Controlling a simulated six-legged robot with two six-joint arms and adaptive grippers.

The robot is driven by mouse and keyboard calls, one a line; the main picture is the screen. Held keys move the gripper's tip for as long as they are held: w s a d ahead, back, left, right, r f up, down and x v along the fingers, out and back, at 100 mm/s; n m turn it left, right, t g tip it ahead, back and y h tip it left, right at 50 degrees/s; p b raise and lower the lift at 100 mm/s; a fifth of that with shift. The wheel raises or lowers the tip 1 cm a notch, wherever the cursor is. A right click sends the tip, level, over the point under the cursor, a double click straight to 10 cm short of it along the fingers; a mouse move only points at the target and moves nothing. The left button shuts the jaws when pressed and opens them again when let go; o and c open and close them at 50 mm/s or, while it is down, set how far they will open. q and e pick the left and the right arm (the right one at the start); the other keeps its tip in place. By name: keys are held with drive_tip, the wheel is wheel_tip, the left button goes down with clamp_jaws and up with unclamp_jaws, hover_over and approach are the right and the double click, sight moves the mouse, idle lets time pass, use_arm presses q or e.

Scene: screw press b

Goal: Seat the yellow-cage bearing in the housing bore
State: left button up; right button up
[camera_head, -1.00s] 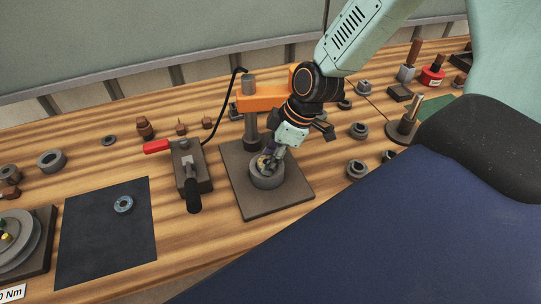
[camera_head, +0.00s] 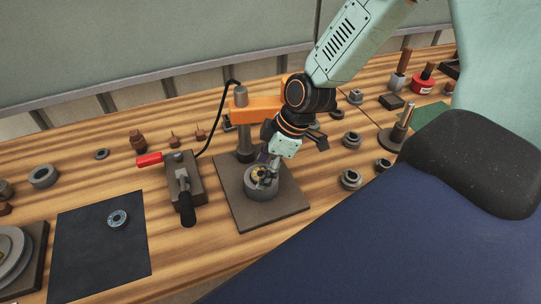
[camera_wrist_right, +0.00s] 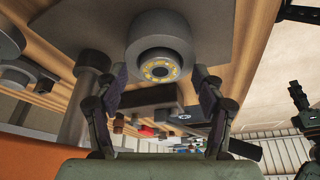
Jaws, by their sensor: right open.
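The grey round housing (camera_head: 262,199) stands on the dark square base plate (camera_head: 288,207) of the orange-armed press. The yellow-cage bearing (camera_head: 259,173) shows at the top of the housing. In the right wrist view the bearing (camera_wrist_right: 161,68) lies within the round mouth of the housing (camera_wrist_right: 160,30), its yellow-spotted ring facing the camera; how deep it sits I cannot tell. My right gripper (camera_head: 266,174) is over the housing, and its fingers partly hide the bearing. In the right wrist view the fingers (camera_wrist_right: 162,78) are apart, on either side of the bearing. My left gripper is not in view.
The orange press arm (camera_head: 258,106) and its post (camera_head: 243,140) stand close behind my right gripper. A red-handled block (camera_head: 184,178) is left of the plate. A blue-ringed bearing (camera_head: 118,218) lies on a dark mat (camera_head: 90,258). Several grey rings lie at right.

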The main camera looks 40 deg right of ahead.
drive_tip(key=v, duration=1.2)
idle(0.3)
drive_tip(key=shift+a, duration=0.1)
